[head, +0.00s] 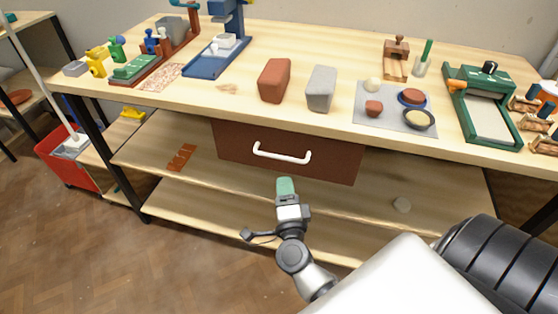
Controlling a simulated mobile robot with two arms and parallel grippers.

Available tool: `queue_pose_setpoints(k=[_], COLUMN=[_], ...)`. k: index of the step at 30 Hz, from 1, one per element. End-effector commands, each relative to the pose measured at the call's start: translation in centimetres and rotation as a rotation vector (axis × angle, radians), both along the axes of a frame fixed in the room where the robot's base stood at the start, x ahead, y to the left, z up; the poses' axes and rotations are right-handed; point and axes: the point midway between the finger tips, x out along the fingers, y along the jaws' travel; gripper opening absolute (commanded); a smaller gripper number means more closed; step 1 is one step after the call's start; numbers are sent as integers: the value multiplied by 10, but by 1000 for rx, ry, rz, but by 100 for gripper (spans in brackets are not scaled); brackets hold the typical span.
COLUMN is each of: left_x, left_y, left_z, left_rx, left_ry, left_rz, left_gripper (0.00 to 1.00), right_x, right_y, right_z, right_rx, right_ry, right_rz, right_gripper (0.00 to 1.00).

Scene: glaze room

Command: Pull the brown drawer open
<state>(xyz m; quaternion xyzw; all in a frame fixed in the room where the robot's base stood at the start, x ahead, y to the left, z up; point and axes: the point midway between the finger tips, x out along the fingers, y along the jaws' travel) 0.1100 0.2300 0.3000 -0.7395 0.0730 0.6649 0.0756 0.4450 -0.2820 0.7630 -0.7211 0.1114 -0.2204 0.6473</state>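The brown drawer (230,142) hangs under the front of the wooden bench top. Its front looks in line with the bench edge, with no visible gap, so it appears closed. A white bar handle (282,155) runs across the middle of the drawer front. My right gripper (286,186) reaches up from the lower right, with its pale green tip just below the handle in the picture. It appears apart from the handle and holds nothing that I can see. The finger gap is not visible from this angle. My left gripper is not in view.
The bench top (245,95) holds a red-brown block (274,80), a grey block (321,88), a grey mat (372,122) and a green-framed tray (465,92). A lower shelf (215,180) lies behind my gripper. A red bucket (62,168) stands at left.

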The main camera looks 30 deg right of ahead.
Motion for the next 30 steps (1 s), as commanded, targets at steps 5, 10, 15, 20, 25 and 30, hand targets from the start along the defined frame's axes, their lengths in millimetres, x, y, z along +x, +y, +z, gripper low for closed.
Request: queue_pose_setpoints(k=[5,10,15,20,25,30], left_x=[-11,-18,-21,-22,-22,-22], left_y=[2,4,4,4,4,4], left_z=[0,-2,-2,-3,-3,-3], left_rx=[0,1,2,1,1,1], left_ry=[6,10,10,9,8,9], left_rz=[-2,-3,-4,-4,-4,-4], left_gripper=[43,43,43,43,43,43], right_x=[29,58,77,85,86,86], right_y=[-14,-28,-38,-42,-42,-42], right_z=[8,13,15,17,17,16], right_rx=[-5,-6,-6,-5,-5,-5], right_ry=[-1,1,2,4,4,4], right_rz=[1,2,4,4,4,4], right_gripper=[37,37,37,37,37,26])
